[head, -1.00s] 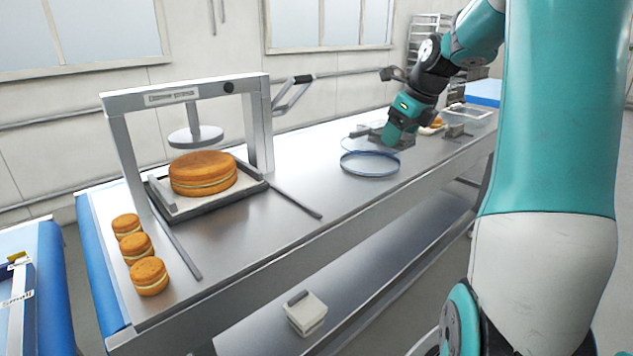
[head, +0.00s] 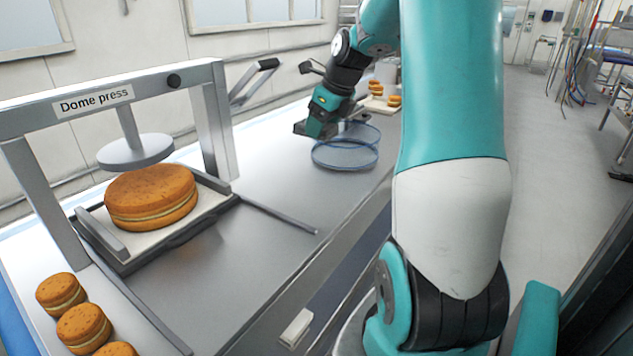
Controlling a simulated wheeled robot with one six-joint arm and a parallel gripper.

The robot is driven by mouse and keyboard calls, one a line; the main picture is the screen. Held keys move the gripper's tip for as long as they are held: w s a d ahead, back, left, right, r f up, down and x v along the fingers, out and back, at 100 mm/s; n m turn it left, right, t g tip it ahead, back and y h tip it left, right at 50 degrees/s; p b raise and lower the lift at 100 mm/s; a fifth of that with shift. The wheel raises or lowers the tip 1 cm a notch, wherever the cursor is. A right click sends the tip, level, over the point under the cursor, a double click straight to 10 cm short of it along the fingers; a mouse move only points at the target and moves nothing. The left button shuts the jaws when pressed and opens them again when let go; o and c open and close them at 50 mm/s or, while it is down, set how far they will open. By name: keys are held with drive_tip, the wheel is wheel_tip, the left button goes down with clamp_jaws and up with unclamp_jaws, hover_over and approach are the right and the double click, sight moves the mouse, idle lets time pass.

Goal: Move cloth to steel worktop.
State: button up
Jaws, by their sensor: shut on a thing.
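The steel worktop (head: 268,172) is a long bench running away from me along the wall. My gripper (head: 318,134) is over its far part, fingers pointing down, beside and partly behind two overlapping thin blue hoops (head: 345,167). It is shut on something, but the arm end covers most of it. A dull grey flat edge shows at its left; I cannot tell whether this is cloth or part of the gripper. No cloth can be made out clearly elsewhere. I cannot tell whether the held thing touches the worktop.
A dome press (head: 215,120) with a large filled cake (head: 150,197) stands at the left. A tray with rounds (head: 378,105) is beyond my gripper. A whitish block (head: 296,328) sits low beneath the bench. Floor at right is open.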

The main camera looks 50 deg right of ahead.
sight(317, 190)
wheel_tip(317, 190, down, 15)
drive_tip(key=shift+f+p, duration=0.1)
drive_tip(key=shift+p, duration=0.25)
drive_tip(key=o, duration=0.9)
